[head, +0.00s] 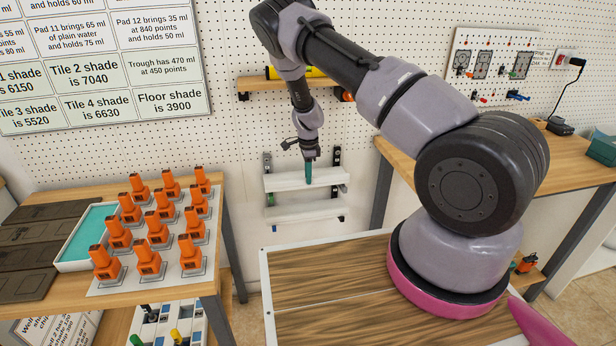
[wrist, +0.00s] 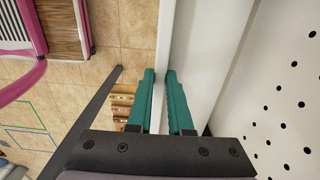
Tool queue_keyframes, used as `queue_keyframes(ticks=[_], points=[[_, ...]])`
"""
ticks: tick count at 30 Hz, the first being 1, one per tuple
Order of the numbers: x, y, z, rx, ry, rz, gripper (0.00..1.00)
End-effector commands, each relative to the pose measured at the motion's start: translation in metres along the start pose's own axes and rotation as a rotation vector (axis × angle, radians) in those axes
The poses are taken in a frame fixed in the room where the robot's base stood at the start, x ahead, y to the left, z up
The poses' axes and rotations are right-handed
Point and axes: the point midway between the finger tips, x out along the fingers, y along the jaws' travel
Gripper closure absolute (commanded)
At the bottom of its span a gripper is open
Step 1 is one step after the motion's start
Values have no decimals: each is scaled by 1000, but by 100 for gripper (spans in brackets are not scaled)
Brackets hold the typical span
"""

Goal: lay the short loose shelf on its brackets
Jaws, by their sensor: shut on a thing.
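A short white shelf (head: 285,183) is at the pegboard wall in the head view, between dark uprights or brackets at its left (head: 267,160) and right (head: 337,156). My gripper (head: 308,174) points down at the middle of this shelf, its teal fingers shut on it. In the wrist view, the teal fingertips (wrist: 160,76) close on both sides of a thin white part of the shelf (wrist: 200,50). The shelf looks roughly level. I cannot tell whether its underside touches the brackets.
A second white shelf (head: 300,212) is just below. A wooden shelf (head: 270,86) with a yellow-black item is above. A bench with orange devices (head: 150,262) stands left, a wooden workbench (head: 470,150) right. The wood-topped surface (head: 320,275) below is mostly clear.

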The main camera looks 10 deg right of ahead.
Motion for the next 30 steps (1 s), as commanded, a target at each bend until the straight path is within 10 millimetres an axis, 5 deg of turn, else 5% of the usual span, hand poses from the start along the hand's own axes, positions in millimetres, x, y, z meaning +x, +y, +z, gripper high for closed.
queue_keyframes(ticks=[30], points=[[13, 0, 0, 1, 0, 1, 100]])
